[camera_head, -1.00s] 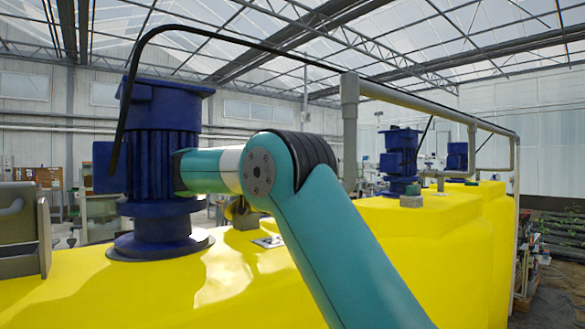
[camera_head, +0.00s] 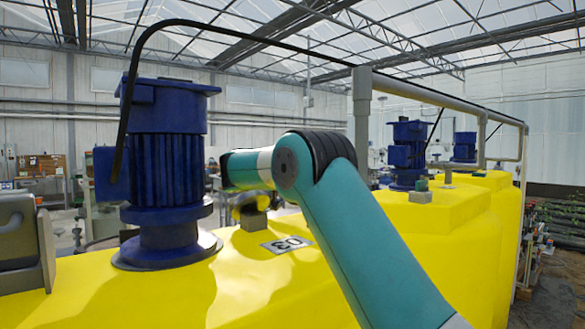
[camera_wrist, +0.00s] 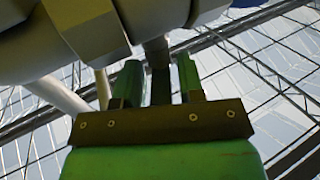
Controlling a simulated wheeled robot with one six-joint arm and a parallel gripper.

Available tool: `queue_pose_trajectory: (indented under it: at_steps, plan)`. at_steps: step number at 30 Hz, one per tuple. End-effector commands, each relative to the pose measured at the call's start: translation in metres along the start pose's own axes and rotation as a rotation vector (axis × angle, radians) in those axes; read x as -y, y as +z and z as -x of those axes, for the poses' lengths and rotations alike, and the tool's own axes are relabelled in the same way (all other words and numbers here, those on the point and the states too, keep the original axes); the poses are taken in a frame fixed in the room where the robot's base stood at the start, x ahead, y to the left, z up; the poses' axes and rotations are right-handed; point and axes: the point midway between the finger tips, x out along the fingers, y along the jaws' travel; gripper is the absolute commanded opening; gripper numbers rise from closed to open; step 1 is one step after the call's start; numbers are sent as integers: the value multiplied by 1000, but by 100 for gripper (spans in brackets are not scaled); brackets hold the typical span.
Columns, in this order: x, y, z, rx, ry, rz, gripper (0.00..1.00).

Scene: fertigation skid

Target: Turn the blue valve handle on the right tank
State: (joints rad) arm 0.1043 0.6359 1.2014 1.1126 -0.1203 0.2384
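I cannot make out the blue valve handle for sure in either view. In the wrist view, my gripper (camera_wrist: 157,85) points up, with two green fingers apart on a brown bar. A dark, narrow piece shows between the fingers, and I cannot tell whether they touch it. A large grey-tan rounded body (camera_wrist: 85,25) lies just beyond the fingertips, and a small blue patch (camera_wrist: 245,3) shows at the top right. In the head view, my teal arm hides my gripper. Yellow tanks (camera_head: 215,285) run from the foreground to the right.
A large blue motor (camera_head: 168,165) stands on the near tank, left of my arm. A label reading 03 (camera_head: 286,244) lies beside it. Smaller blue motors (camera_head: 408,155) stand on farther tanks. A grey pipe (camera_head: 362,120) rises behind my arm. A grey chair-like object (camera_head: 25,245) is at left.

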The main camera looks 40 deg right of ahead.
Motion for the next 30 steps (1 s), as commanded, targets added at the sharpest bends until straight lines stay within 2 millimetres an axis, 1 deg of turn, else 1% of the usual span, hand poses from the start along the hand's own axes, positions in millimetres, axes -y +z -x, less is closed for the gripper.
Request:
queue_pose_trajectory:
  at_steps: [1,4,9,15,22,23,24,25,26,30]
  plan:
    - [0,0,0,0,0,0,24]
    - [0,0,1,0,-1,0,1]
    - [2,0,1,0,5,0,0]
    - [4,0,2,0,57,1,0]
    - [5,0,3,1,59,1,0]
    - [5,0,3,1,59,1,26]
    - [5,0,3,1,59,1,35]
    - [5,0,4,1,59,1,42]
    - [5,0,3,1,59,1,45]
    - [5,0,3,1,59,0,45]
